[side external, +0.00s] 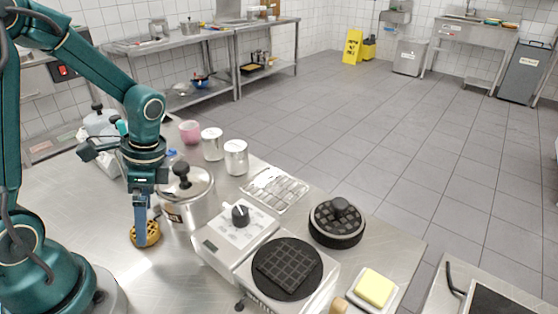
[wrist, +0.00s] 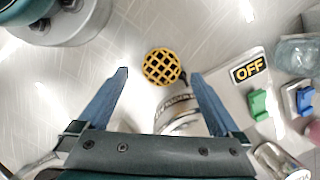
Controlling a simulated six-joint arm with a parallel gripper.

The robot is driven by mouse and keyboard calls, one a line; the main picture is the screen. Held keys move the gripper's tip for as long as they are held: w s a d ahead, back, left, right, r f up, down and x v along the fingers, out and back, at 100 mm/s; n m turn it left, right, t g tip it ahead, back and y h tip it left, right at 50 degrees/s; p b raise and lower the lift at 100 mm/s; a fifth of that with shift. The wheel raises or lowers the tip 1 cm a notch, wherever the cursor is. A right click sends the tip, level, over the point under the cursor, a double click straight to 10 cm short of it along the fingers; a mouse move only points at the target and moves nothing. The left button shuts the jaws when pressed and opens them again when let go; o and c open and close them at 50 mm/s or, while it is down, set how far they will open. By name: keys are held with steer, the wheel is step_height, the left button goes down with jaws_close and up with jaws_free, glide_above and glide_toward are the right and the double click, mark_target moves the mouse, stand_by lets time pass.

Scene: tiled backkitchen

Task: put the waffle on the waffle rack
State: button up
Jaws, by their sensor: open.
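The waffle (side external: 151,235) is a round golden grid lying on the steel table, left of the steel pot. In the wrist view the waffle (wrist: 162,66) shows between my two blue fingertips, with a gap on each side. My gripper (side external: 140,238) points down at the waffle, its fingertips low and near the table in the side view, and one finger partly covers the waffle. My gripper (wrist: 159,73) is open and holds nothing. A silver wire rack (side external: 275,190), apparently the waffle rack, lies flat and empty on the table beyond the pot.
The lidded pot (side external: 186,195) stands close right of my gripper. A white appliance (side external: 235,228) and a black round plate with a dark square grid (side external: 288,268) are nearer the camera. A black ridged round piece (side external: 338,223), metal canisters (side external: 236,157) and a yellow block (side external: 374,288) stand around.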

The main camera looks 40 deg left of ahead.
steer(key=shift+x, duration=1.55)
steer(key=c, duration=1.5)
steer(key=shift+a+r, duration=0.1)
steer(key=shift+r, duration=0.05)
